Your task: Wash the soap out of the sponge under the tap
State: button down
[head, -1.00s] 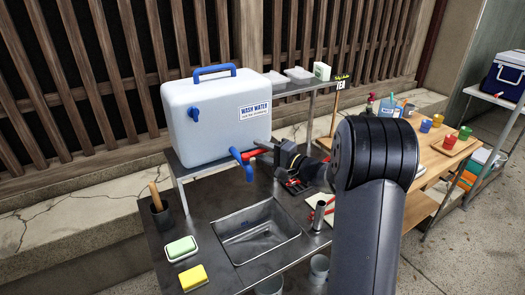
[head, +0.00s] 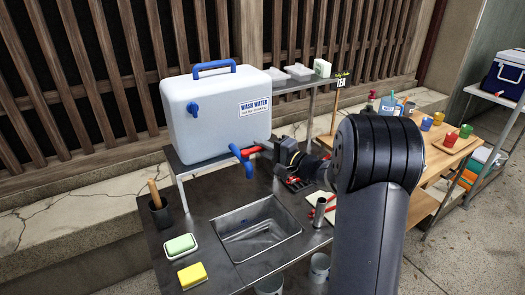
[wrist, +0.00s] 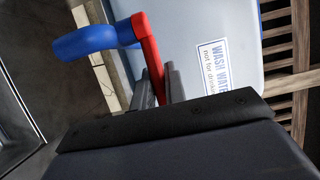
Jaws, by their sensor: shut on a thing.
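The wash-water tank (head: 215,115) stands on a raised shelf, its blue tap (head: 247,169) reaching toward the sink. My gripper (wrist: 160,88) is shut on the tap's red lever (wrist: 148,50); the lever's end lies between the fingers in the wrist view. In the head view the lever (head: 250,152) points right, toward my wrist. I see no water stream. The yellow sponge (head: 192,276) lies on the counter at the front left, well apart from my gripper. Whether it holds soap cannot be told. The metal sink (head: 262,240) looks empty.
A green soap bar (head: 180,244) rests in a white dish behind the sponge. A dark pot with a wooden handle (head: 158,208) stands at the counter's left edge. My arm hides part of the counter's right side. A wooden table (head: 432,160) with colored cups stands right.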

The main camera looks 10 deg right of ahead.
jog(key=shift+s+f+m+t+h+b, duration=0.2)
jog(key=shift+m+t+h+b, duration=0.3)
jog(key=shift+b, duration=0.85)
jog(key=shift+s+f+m+t+h+b, duration=0.1)
jog(key=shift+s+m+t+h+b, duration=0.15)
jog(key=shift+h+b, duration=0.75)
jog(key=m+b, duration=0.1)
jog(key=b, duration=0.3)
jog(key=shift+s+t, duration=0.15)
jog(key=shift+t, duration=0.1)
jog(key=shift+s+d+r+m+t+h+b, duration=0.15)
jog(key=shift+r+m+t+h+b, duration=0.2)
jog(key=shift+h+b, duration=0.4)
jog(key=c, duration=1.4)
grip_release()
jog(key=shift+c, duration=0.2)
jog(key=b+v, duration=0.1)
jog(key=v, duration=0.9)
jog(key=shift+s+d+b, duration=0.2)
jog(key=shift+s+b, duration=0.2)
jog(key=shift+w, duration=0.1)
